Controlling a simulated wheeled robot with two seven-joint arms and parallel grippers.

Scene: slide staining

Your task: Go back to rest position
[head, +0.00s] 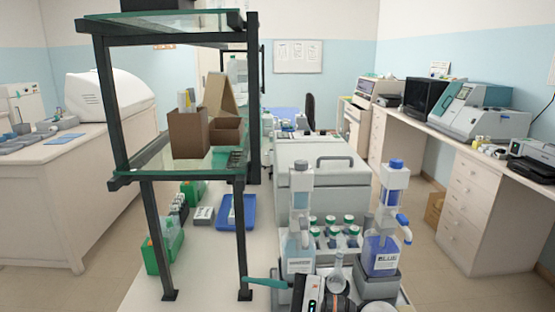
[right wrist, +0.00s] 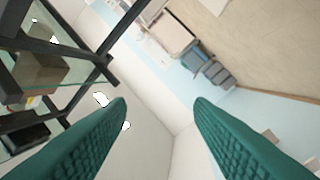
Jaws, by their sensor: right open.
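My right gripper (right wrist: 160,104) is open in the right wrist view, with its two green ridged fingers wide apart and nothing between them. In the head view, a green finger of what appears to be this gripper (head: 264,283) points left at the bottom centre, beside the lower shelf post. The rest of that hand is partly cut off by the picture's lower edge. My left gripper is not in view.
A dark-framed shelf (head: 178,179) with cardboard boxes (head: 188,134) stands left of the gripper. Dispenser bottles (head: 381,252), a flask (head: 338,277) and green-capped bottles (head: 331,232) crowd the bench close by. A blue tray (head: 250,211) lies behind the shelf post.

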